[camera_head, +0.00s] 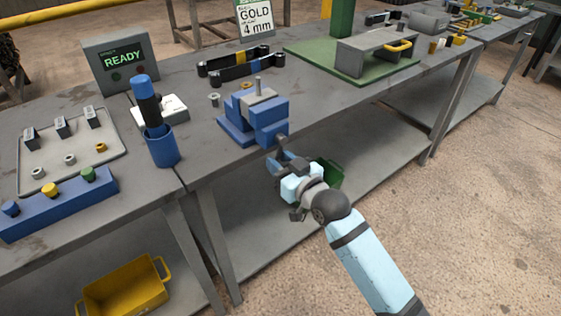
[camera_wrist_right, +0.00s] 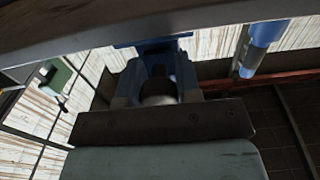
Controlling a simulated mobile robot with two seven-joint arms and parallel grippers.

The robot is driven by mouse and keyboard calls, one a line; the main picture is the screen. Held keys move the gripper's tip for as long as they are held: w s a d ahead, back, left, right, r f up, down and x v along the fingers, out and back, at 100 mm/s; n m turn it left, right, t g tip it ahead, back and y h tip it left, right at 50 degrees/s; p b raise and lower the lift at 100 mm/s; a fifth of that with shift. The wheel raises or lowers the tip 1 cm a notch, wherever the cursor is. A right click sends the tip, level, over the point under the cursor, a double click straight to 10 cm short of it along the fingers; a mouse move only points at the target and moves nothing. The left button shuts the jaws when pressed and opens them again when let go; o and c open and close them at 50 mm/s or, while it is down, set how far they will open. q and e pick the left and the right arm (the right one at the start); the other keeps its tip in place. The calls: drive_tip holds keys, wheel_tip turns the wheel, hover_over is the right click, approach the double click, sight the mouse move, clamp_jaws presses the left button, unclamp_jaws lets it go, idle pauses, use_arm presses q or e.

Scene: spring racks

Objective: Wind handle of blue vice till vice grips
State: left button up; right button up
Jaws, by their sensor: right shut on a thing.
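The blue vice (camera_head: 254,118) stands upright on the grey bench near its front edge, with a grey block (camera_head: 258,98) and a thin upright pin at its top. My right gripper (camera_head: 279,158) is at the vice's front, just off the bench edge, and is shut on the handle, which the fingers mostly hide. In the right wrist view, the fingers (camera_wrist_right: 158,80) stand either side of a dark grey rounded part. Whether the vice jaws press on the grey block cannot be told. My left gripper is not in view.
A blue cup (camera_head: 162,147) with a blue-topped tool stands left of the vice. A black strap tool (camera_head: 240,68) and a sign reading READY (camera_head: 121,62) are behind. A green mat (camera_head: 350,63) lies to the right. The bench's front edge (camera_head: 330,118) runs close to my gripper.

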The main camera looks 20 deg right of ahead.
drive_tip(key=shift+a+r+m+p, duration=0.15)
drive_tip(key=shift+r+m+p, duration=0.25)
drive_tip(key=shift+p, duration=0.6)
use_arm(q)
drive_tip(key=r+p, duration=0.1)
drive_tip(key=p, duration=0.3)
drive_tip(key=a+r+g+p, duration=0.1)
drive_tip(key=p, duration=0.3)
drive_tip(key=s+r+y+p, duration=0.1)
drive_tip(key=p, duration=0.3)
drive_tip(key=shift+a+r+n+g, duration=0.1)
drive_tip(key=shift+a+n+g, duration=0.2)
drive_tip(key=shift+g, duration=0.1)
use_arm(e)
drive_tip(key=a+m, duration=0.1)
drive_tip(key=m, duration=0.2)
drive_tip(key=a+r+m, duration=0.1)
drive_tip(key=m, duration=0.2)
drive_tip(key=s+m, duration=0.1)
drive_tip(key=m, duration=0.1)
drive_tip(key=shift+a+r+m, duration=0.35)
drive_tip(key=shift+a+m, duration=0.05)
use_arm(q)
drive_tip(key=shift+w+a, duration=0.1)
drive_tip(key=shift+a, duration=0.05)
use_arm(e)
drive_tip(key=shift+f, duration=0.1)
